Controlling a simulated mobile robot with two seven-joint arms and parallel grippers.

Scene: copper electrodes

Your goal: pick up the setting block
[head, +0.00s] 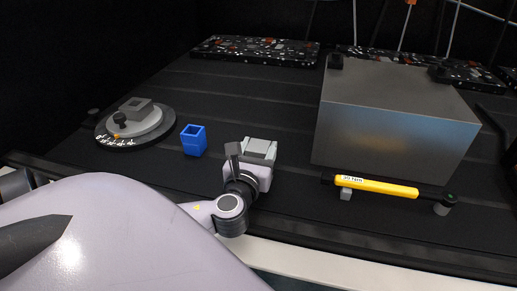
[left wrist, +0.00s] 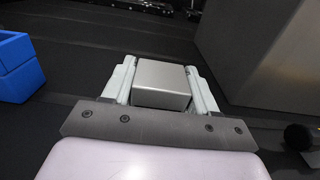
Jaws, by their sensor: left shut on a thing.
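The setting block is a plain grey metal block (left wrist: 162,84), seen in the left wrist view between the two fingers of my left gripper (left wrist: 162,80). The fingers are shut on it, one along each side. In the head view my left gripper (head: 258,150) is over the dark bench, right of the blue holder, and the block is partly hidden by the fingers and wrist. I cannot tell whether the block is clear of the bench. My right gripper is not in view.
A blue open holder (head: 194,140) stands to the left, with a round grey dial base (head: 137,126) beyond it. A large metal box (head: 390,115) stands to the right. A yellow-handled tool (head: 380,187) rests on supports before it. Bench behind my gripper is clear.

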